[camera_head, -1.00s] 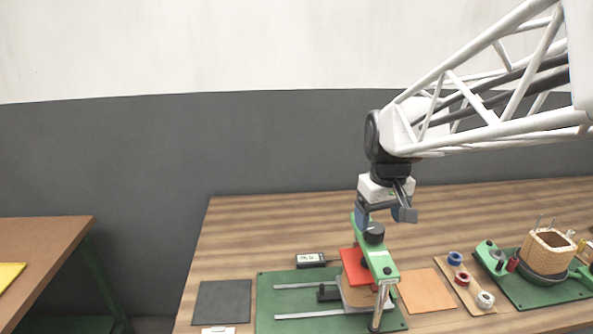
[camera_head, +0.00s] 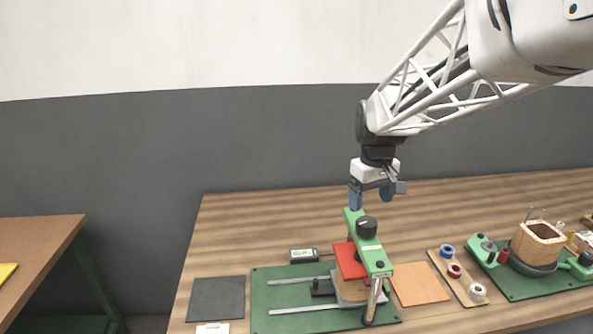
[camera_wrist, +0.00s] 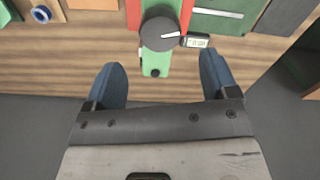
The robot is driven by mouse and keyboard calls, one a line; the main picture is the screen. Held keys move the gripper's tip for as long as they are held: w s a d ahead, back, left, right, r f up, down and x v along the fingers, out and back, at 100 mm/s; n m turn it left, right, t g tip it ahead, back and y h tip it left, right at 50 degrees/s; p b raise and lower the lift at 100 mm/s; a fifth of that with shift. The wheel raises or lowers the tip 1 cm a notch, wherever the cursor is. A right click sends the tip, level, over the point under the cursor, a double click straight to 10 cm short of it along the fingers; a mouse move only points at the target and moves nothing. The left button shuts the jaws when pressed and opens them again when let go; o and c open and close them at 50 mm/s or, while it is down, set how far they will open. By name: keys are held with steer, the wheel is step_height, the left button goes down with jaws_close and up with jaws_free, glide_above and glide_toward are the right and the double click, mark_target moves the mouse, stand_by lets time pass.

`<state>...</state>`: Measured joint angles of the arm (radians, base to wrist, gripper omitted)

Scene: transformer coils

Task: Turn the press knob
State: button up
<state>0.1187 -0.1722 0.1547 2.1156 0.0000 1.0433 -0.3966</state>
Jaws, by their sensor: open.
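The press knob (camera_head: 366,223) is a dark round knob on top of the green press arm (camera_head: 376,258). In the wrist view the knob (camera_wrist: 158,34) shows a white pointer line toward the right. My gripper (camera_head: 370,200) is above and just behind the knob in the head view, apart from it. In the wrist view my gripper (camera_wrist: 165,80) has its two blue fingers spread wide with nothing between them at the tips, and the knob lies beyond them. Under the press arm are a red plate (camera_head: 350,261) and a partly hidden coil block (camera_head: 350,290).
A small meter (camera_head: 303,255) lies left of the press. A dark mat (camera_head: 216,298) is at the left, an orange sheet (camera_head: 419,284) at the right. Farther right stand a spool board (camera_head: 458,276) and a wound coil (camera_head: 537,246). The wooden table behind the press is clear.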

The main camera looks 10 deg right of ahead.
mark_target(367, 221)
steer(key=shift+f, duration=3.8)
steer(key=shift+c, duration=0.3)
steer(key=c, duration=0.9)
steer(key=shift+o, duration=0.2)
steer(key=shift+m, duration=2.4)
steer(key=o, duration=0.9)
steer(key=shift+r, duration=3.95)
